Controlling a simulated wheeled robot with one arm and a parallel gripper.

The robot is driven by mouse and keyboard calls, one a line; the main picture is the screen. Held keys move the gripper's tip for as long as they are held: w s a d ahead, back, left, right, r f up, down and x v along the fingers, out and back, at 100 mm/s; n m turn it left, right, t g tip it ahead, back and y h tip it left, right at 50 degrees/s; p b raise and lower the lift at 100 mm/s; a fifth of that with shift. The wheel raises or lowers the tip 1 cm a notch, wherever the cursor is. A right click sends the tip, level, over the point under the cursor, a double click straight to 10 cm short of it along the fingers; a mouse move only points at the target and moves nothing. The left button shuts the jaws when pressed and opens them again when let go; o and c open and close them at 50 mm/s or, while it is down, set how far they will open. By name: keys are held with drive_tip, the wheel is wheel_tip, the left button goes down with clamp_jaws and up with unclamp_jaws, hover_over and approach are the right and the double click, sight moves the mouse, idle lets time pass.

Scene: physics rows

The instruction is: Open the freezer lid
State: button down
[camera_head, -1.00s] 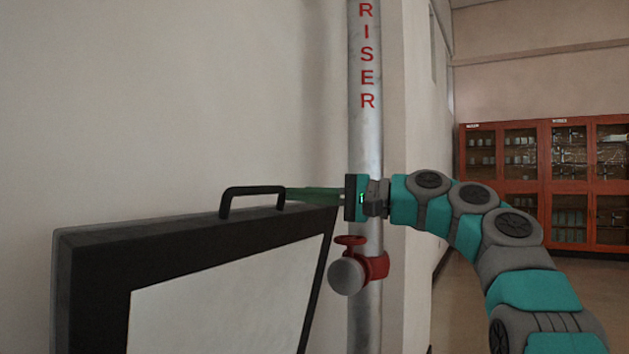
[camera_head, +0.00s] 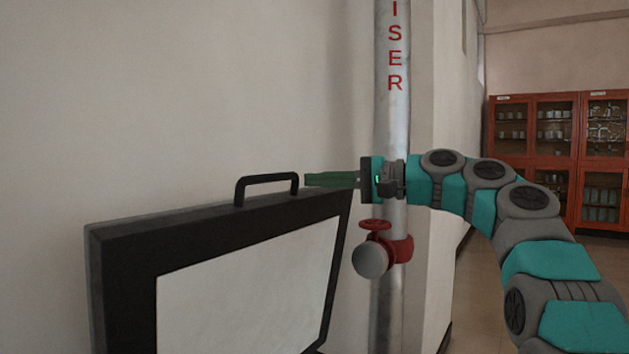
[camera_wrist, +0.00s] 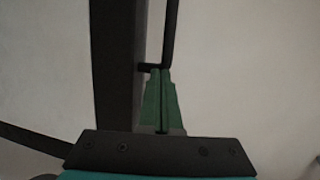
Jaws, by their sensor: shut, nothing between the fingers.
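The freezer lid (camera_head: 120,270) stands raised, tilted up near the wall, with a black frame and a pale inner panel (camera_head: 245,290). Its black bar handle (camera_head: 266,180) sits on the top edge. My gripper (camera_head: 308,180) points left, with its green fingers closed and empty, just right of the handle's right end. In the wrist view the closed fingertips (camera_wrist: 161,72) are at the end of the handle (camera_wrist: 170,35), beside the dark lid edge (camera_wrist: 120,70). I cannot tell whether they touch it. The freezer body is not in view.
A vertical riser pipe (camera_head: 393,130) with a red valve (camera_head: 376,225) stands close behind my gripper. A pale wall (camera_head: 180,100) is behind the lid. Red glass-door cabinets (camera_head: 535,150) stand far right, with open floor in front of them.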

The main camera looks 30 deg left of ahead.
drive_tip(key=w+d, duration=0.2)
drive_tip(key=d, duration=1.1)
drive_tip(key=s+d+f+m+t+h, duration=0.1)
drive_tip(key=s+d+f+h, duration=0.25)
drive_tip(key=f, duration=0.45)
drive_tip(key=s+d+f+m+t+h, duration=0.1)
drive_tip(key=s+d+f+h, duration=0.2)
drive_tip(key=f, duration=0.6)
drive_tip(key=s+d+f+m+t+h, duration=0.1)
drive_tip(key=s+d+f+h, duration=0.1)
drive_tip(key=s+d+f, duration=0.45)
drive_tip(key=s+d+f+n+g+h, duration=0.1)
drive_tip(key=s+d+f+h, duration=0.8)
drive_tip(key=s+d+f, duration=1.2)
wheel_tip(320, 180, down, 2)
drive_tip(key=shift+s+d+f+g, duration=0.15)
drive_tip(key=shift+s+g, duration=0.25)
drive_tip(key=shift+s, duration=0.45)
